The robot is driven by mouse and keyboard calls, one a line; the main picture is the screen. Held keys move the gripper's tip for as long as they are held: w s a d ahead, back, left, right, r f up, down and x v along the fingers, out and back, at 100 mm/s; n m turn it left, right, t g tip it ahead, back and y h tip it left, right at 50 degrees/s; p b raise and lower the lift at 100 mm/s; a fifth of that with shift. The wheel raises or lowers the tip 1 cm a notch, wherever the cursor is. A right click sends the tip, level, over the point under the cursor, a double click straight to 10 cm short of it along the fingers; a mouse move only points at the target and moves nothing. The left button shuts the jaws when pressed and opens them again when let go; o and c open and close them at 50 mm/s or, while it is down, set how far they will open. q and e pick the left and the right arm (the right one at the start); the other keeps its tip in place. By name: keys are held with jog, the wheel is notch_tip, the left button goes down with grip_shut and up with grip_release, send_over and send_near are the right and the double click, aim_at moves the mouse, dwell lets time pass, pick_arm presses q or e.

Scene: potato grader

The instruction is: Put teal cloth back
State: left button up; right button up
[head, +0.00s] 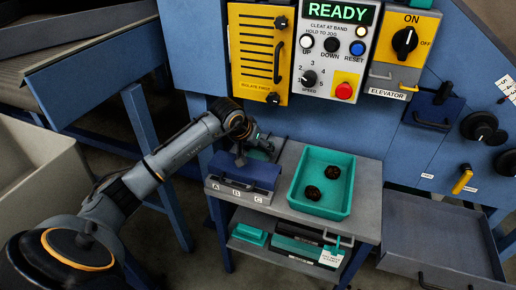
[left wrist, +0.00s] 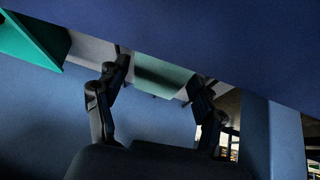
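A flat teal piece, which looks like the teal cloth (head: 262,153), is at the back of the small grey bench, behind the blue box marked A, B, C (head: 243,180) and partly hidden. My left gripper (head: 248,147) is right by it, above the back of that box. In the left wrist view the teal cloth (left wrist: 163,77) shows between and beyond the two fingertips. The fingers (left wrist: 160,73) are well apart, and I see no clear grip on it. My right gripper is not in view.
A teal tray (head: 336,203) with two dark lumps stands right of the box on the bench (head: 366,190). Teal items (head: 250,234) lie on the shelf below. The blue machine panel with READY display (head: 338,12) rises behind. An open grey drawer (head: 440,235) is at right.

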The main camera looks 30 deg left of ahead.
pick_arm(q)
jog(key=shift+o, duration=0.7)
jog(key=shift+r, duration=0.15)
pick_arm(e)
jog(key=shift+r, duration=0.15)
pick_arm(q)
jog(key=shift+s+a+r, duration=0.1)
jog(key=shift+s+r, duration=0.05)
jog(key=shift+r, duration=0.2)
jog(key=p+v, duration=0.1)
jog(key=v, duration=0.5)
jog(key=shift+s+r, duration=0.25)
jog(key=shift+r, duration=0.05)
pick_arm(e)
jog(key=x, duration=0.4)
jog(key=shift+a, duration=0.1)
